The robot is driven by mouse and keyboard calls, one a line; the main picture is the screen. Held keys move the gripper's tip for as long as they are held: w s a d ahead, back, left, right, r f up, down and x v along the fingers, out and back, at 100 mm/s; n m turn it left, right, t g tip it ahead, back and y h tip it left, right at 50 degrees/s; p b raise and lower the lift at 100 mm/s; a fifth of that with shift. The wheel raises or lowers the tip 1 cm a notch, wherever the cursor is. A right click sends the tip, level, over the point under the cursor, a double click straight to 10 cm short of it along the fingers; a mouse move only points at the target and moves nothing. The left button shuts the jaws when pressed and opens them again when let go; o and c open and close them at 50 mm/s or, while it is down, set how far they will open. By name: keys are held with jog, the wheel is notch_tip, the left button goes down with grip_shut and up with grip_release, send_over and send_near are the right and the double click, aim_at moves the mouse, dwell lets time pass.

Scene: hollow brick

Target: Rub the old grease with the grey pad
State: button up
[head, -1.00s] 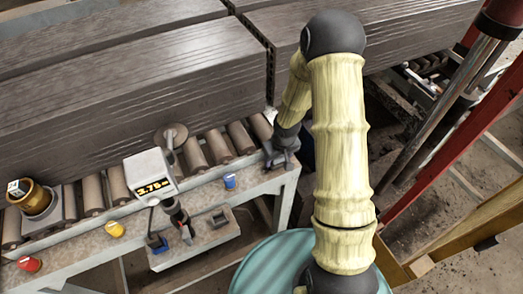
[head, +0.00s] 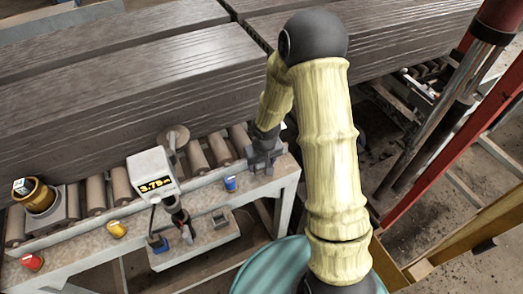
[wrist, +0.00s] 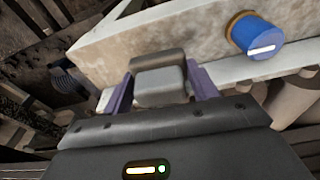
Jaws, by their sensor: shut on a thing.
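My gripper (wrist: 160,76) is shut on a grey pad (wrist: 159,86), a rounded block between its two purple fingers in the wrist view. In the head view my gripper (head: 264,158) is over the right end of the conveyor's pale, stained side rail (head: 196,187), right of the blue knob (head: 230,183). The pad cannot be told apart from the gripper there. The wrist view shows the rail (wrist: 185,35) just beyond the pad; whether they touch is unclear. The rail has brownish mottling, but I cannot make out a distinct patch of old grease.
The blue knob (wrist: 257,36) is close on the right in the wrist view. A display reading 3.75 (head: 152,174), a yellow knob (head: 116,229) and a red knob (head: 31,262) are along the rail. Rollers (head: 196,155) and large ribbed grey blocks (head: 130,105) are behind.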

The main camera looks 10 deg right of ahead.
notch_tip(320, 180, up, 4)
jog(key=p, duration=0.3)
jog(key=shift+w+r, duration=0.1)
jog(key=shift+r, duration=0.3)
dwell(0.3)
